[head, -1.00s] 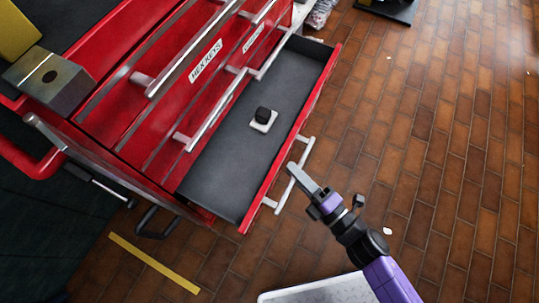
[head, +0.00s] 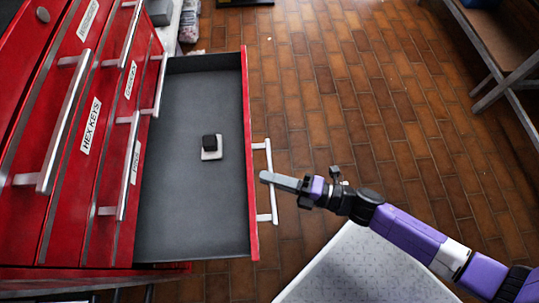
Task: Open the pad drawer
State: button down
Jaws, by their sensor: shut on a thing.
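The open drawer (head: 172,225) sticks out of the red cabinet, with a grey floor and a red front. A small white item with a black block on top (head: 210,148) lies inside it near the middle. The silver bar handle (head: 273,203) is on the outer face of the drawer front. My gripper (head: 267,178) is shut on this handle, and its fingers hide part of the bar. The small labels on the cabinet are hard to read, so I cannot confirm from them that this is the pad drawer.
The red cabinet (head: 65,245) has other shut drawers with silver handles, one labelled HEX KEYS (head: 90,125). Brick-patterned floor (head: 350,120) is clear beyond the drawer front. A bench (head: 500,50) stands at the upper right.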

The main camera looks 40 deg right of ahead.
jog(key=c, duration=1.4)
grip_release()
jog(key=shift+c, duration=0.2)
jog(key=v, duration=0.7)
jog(key=shift+s+d, duration=0.15)
jog(key=shift+s, duration=0.2)
